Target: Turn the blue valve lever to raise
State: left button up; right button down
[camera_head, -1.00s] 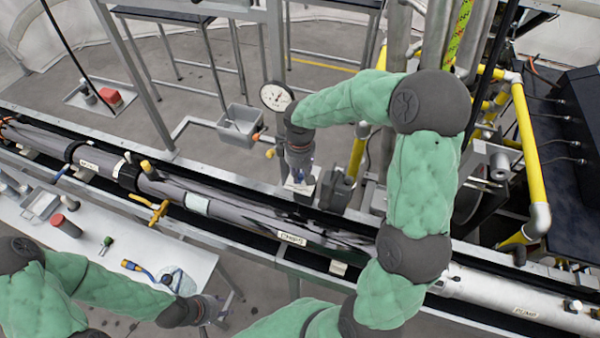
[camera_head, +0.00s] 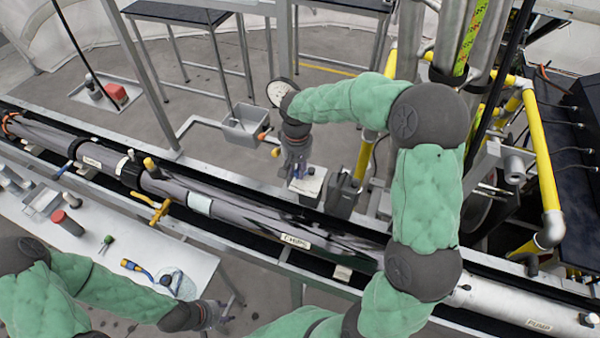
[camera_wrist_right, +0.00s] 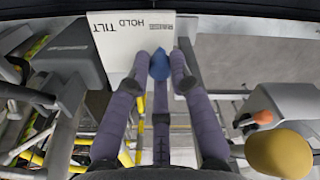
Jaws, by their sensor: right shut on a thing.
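The blue valve lever (camera_wrist_right: 160,65) shows in the right wrist view as a blue knob between the fingertips of my right gripper (camera_wrist_right: 160,80). The gripper is shut on it. Behind it is a white label plate (camera_wrist_right: 125,35) marked TILT and HOLD, with a third word I cannot read clearly. The lever stands near that third word's end of the plate. In the head view my right gripper (camera_head: 297,170) points down at the left part of the plate (camera_head: 311,183) and mostly hides the lever. My left gripper (camera_head: 215,314) is low at the left, by the table's corner; its fingers are unclear.
A grey box (camera_head: 342,193) stands right of the plate. A long grey pipe (camera_head: 240,213) crosses the front. The white table (camera_head: 95,250) holds small tools.

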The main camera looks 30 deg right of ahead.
jog(key=shift+w+m, duration=0.45)
jog(key=shift+m, duration=0.55)
jog(key=c, duration=1.1)
grip_release()
